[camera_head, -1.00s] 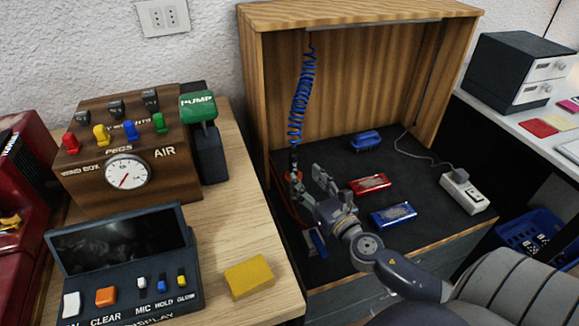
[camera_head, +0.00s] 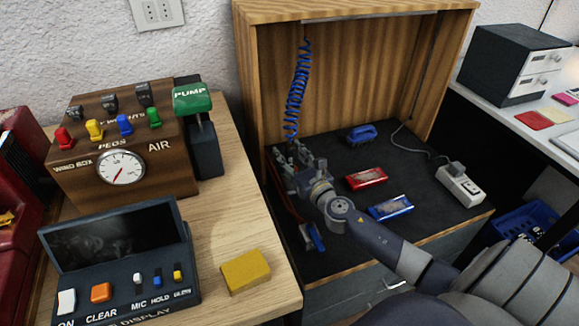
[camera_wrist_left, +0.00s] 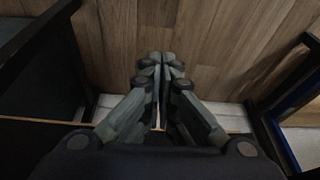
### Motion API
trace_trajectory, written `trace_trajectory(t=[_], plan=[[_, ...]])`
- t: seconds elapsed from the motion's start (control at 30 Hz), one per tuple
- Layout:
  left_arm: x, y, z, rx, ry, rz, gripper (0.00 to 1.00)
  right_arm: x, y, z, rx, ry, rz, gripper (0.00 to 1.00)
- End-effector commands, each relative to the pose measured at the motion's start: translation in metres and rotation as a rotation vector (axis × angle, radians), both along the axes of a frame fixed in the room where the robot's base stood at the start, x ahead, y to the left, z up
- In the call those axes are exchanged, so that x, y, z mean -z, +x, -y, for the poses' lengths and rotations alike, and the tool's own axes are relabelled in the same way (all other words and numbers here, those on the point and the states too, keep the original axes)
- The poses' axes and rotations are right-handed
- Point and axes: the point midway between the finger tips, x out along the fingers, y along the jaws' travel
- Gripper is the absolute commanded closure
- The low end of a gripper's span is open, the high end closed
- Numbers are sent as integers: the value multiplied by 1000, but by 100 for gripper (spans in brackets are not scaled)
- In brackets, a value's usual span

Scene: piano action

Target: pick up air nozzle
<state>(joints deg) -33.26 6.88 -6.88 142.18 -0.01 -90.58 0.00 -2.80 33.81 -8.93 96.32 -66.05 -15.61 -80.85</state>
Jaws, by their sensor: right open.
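A blue coiled hose (camera_head: 298,90) hangs from the top of the wooden booth, and the air nozzle is at its lower end. Now only a small dark part at the hose end (camera_head: 291,140) shows; my right gripper covers the rest. My right gripper (camera_head: 291,154) is open, with its fingers at the nozzle's place just below the coil. I cannot tell whether the fingers touch it. My left gripper (camera_wrist_left: 159,65) shows only in the left wrist view, its fingertips together with nothing seen between them, pointing toward a wooden surface.
On the booth's dark mat (camera_head: 345,240) lie a blue brush-like object (camera_head: 361,133), a red packet (camera_head: 366,179), a blue packet (camera_head: 390,207) and a power strip (camera_head: 461,186). The wooden table (camera_head: 225,225) at left carries a control box (camera_head: 75,180), a display (camera_head: 115,245) and a yellow block (camera_head: 246,271).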

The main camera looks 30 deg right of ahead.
Motion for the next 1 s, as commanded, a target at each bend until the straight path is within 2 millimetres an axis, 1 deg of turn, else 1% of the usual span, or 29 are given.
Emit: trace_trajectory(t=[0.17, 0.27, 0.3, 0.37, 0.4, 0.9, 0.97, 1.0], plan=[[0, 0, 0, 0, 0, 0, 100, 1, 0, 0, 0, 0, -1, 54], [0, 0, 0, 0, 0, 0, 100, 1, 0, 0, 0, 0, -1, 75], [0, 0, 0, 0, 0, 0, 100, 0, 0, 0, 0, 0, -1, 84], [0, 0, 0, 0, 0, 0, 100, 1, 0, 0, 0, 0, -1, 98], [0, 0, 0, 0, 0, 0, 100, 0, 0, 0, 0, 0, -1, 100], [0, 1, 0, 0, 0, 3, 100, -4, 0, 0, 0, -1, 1, 100], [4, 3, 0, 0, 0, 1, 100, -6, 0, 0, 0, -1, 1, 100], [12, 5, 1, 1, 0, -6, 100, -8, 0, 0, 1, -1, 1, 100]])
